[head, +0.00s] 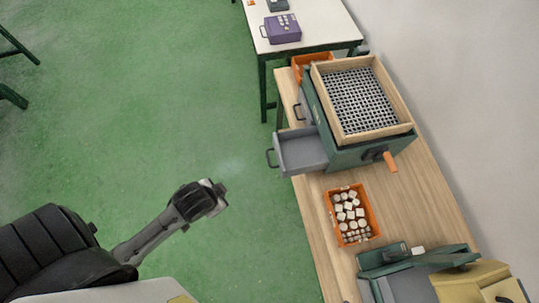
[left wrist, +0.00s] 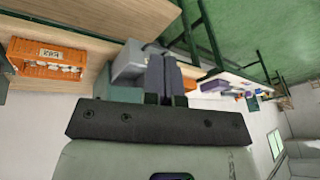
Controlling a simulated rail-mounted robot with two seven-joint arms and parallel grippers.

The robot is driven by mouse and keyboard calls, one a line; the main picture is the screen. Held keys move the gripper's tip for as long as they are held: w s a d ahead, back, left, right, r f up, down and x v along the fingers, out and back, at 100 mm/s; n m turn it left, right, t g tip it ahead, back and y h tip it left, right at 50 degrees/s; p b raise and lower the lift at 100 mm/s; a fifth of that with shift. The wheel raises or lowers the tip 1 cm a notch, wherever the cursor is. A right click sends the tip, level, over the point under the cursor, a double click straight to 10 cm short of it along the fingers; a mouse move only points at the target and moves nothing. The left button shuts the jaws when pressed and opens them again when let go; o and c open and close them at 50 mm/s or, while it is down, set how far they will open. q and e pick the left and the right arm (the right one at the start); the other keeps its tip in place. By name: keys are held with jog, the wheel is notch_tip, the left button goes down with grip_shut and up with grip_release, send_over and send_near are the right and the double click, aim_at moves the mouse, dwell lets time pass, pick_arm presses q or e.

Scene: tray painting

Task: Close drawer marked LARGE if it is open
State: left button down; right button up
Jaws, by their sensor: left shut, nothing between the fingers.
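A green sorting machine with a mesh-topped wooden frame (head: 362,98) stands on the wooden bench. A grey drawer (head: 301,151) sticks out open from its left side, with a dark handle (head: 271,158) at its front. No LARGE marking is readable on it. My left gripper (head: 222,192) is shut and empty, over the green floor, apart from the drawer and to its lower left. In the left wrist view the shut fingers (left wrist: 164,75) point up, with the grey drawer (left wrist: 128,62) behind them. My right gripper is not in view.
An orange crate (head: 329,205) of pale pieces sits on the wooden bench (head: 412,205), in front of the machine. A white table (head: 320,30) with a purple box (head: 283,28) stands beyond. An orange handle (head: 390,161) juts from the machine.

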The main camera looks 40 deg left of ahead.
pick_arm(q)
jog(key=w+a+f+m+t+b, duration=0.3)
jog(key=w+a+f+b, duration=0.2)
jog(key=f+b, duration=0.4)
jog(key=w+a+f+m+t+h+b, duration=0.1)
jog(key=w+a+f+m+t+b, duration=0.2)
jog(key=w+a+f+b, duration=0.55)
jog(key=w+a+f+m+t+b, duration=0.2)
jog(key=f+m+b, duration=0.35)
jog(key=f, duration=0.75)
jog(key=s+d+r+m+t+h+b, duration=0.2)
jog(key=d+r+m+t+h+b, duration=0.25)
jog(key=m+h, duration=0.75)
jog(key=r+x, duration=0.1)
jog(key=x, duration=1.2)
jog(key=shift+s+d+r+n+g+h, duration=0.15)
jog(key=shift+s+d+n+g+h, duration=0.05)
jog(key=shift+d+n+g+h, duration=0.25)
